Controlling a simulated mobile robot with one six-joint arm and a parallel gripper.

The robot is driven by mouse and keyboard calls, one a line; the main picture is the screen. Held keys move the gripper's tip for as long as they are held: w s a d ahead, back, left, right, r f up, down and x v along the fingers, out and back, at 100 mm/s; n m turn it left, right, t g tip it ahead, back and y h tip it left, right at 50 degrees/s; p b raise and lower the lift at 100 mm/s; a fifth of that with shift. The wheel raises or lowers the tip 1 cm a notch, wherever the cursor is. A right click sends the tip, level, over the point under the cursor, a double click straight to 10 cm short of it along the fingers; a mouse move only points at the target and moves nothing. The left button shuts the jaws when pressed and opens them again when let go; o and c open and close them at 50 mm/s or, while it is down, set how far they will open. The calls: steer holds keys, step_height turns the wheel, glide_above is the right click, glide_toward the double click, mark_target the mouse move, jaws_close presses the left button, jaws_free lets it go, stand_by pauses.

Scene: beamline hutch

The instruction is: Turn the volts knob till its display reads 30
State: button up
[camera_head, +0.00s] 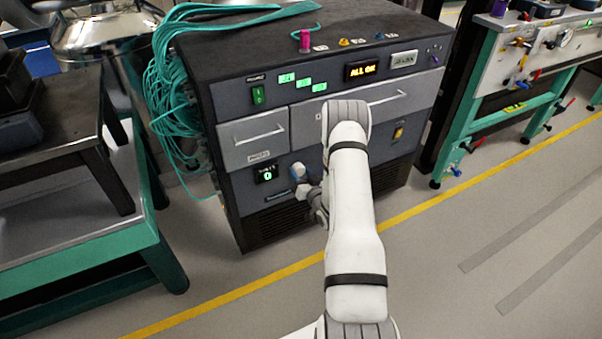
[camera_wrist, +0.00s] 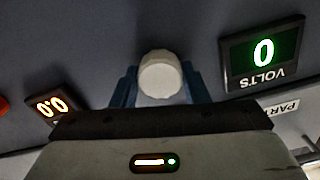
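The volts display (camera_head: 267,174) on the lower front panel of the dark cabinet reads a green 0. In the wrist view the volts display (camera_wrist: 263,52) and its label appear upside down, also reading 0. A round white knob (camera_wrist: 160,75) sits beside the display; in the head view the knob (camera_head: 298,170) is just right of it. My gripper (camera_wrist: 160,90) faces the panel with its blue fingers open, one on each side of the knob. Contact with the knob is not clearly visible. In the head view my gripper (camera_head: 306,193) is partly hidden by my arm.
Drawers (camera_head: 254,138) lie above the volts display. Teal cables (camera_head: 170,90) hang at the cabinet's left. The floor in front is clear.

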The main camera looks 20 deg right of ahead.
steer(key=c, duration=0.4)
steer(key=shift+d, duration=0.1)
steer(key=shift+c, duration=0.3)
